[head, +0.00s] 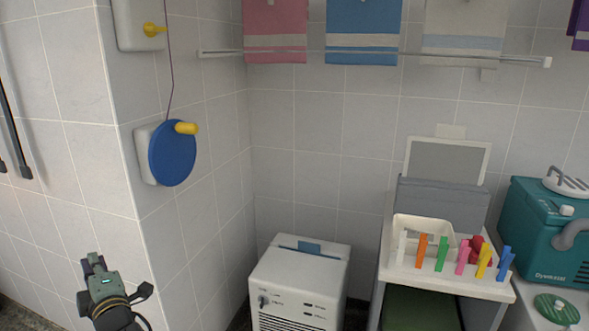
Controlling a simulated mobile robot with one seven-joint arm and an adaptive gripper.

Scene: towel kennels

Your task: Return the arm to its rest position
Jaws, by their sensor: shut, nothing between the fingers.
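My gripper (93,266) is at the lower left of the head view, at the top end of my dark grey-green arm, in front of the tiled wall. It is small in the picture, shut and empty. It appears apart from the wall and from every object. The lower arm runs out of the bottom of the picture.
A blue disc with a yellow knob (172,153) sticks out from the wall above and right of my gripper. A shelf (447,283) with colored clips and a teal machine (549,232) stand at right.

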